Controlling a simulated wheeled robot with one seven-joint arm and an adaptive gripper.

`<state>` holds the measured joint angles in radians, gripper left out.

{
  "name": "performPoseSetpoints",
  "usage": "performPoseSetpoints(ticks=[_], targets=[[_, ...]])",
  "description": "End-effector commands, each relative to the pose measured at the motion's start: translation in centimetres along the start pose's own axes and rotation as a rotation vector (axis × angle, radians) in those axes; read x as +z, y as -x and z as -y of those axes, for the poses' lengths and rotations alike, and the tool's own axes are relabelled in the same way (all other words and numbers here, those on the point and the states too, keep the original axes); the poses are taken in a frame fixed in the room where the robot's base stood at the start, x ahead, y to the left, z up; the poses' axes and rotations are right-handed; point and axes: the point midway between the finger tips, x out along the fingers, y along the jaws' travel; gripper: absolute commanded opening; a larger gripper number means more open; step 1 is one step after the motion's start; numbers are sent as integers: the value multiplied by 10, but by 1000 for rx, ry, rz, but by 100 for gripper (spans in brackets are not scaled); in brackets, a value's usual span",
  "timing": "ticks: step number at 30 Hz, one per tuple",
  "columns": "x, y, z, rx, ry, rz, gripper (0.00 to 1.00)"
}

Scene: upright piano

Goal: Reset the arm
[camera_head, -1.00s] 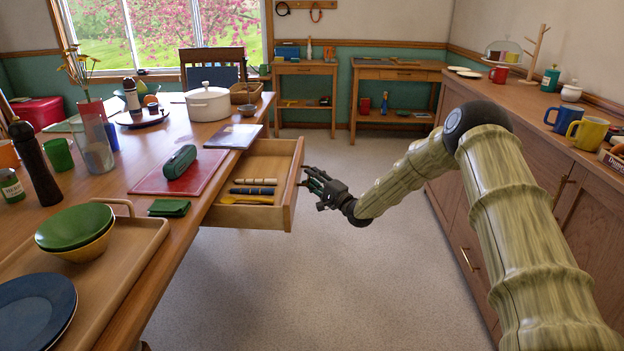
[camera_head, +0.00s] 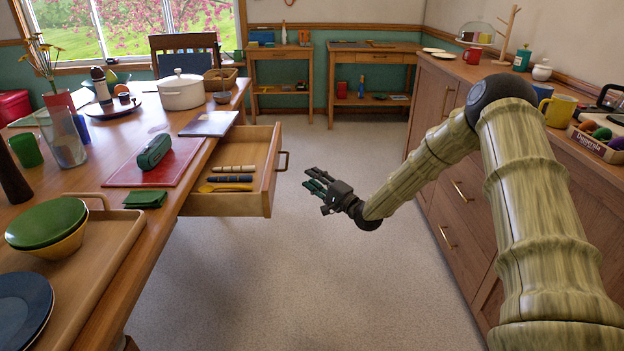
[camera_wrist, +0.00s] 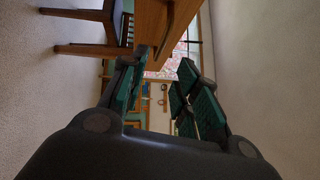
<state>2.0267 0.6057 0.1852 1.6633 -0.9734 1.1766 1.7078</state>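My gripper (camera_head: 322,188) is in the open floor space to the right of the table's drawer (camera_head: 238,180). It is clear of the drawer handle (camera_head: 284,161) and holds nothing. In the wrist view my gripper (camera_wrist: 165,80) shows its two green-padded fingers standing apart, with nothing between them. The drawer is pulled open and holds several short dark and pale objects (camera_head: 232,178) and a yellow spoon-like item (camera_head: 222,188). My arm reaches in from the right side of the head view.
The wooden table (camera_head: 170,225) fills the left, with a tray (camera_head: 70,262), green bowl (camera_head: 48,222) and white pot (camera_head: 181,93) on it. A wooden cabinet (camera_head: 455,190) runs along the right. The grey floor (camera_head: 330,275) between them is clear.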

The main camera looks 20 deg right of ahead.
Motion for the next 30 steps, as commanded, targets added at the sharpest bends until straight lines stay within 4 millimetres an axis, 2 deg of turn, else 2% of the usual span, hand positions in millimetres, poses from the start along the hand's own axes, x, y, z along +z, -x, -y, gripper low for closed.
performPoseSetpoints(ticks=[9, 11, 13, 17, 20, 24, 26, 30], targets=[[1, 0, -1, 3, 1, -1, 31], [4, 1, -7, 14, 7, -3, 31], [12, 4, -21, 45, 23, -9, 31], [41, 20, -71, 158, 89, -23, 31], [70, 41, -116, 274, 161, -28, 31], [108, 81, -176, 445, 268, -14, 31], [124, 102, -200, 520, 312, 1, 31], [160, 155, -248, 694, 421, 55, 31]])
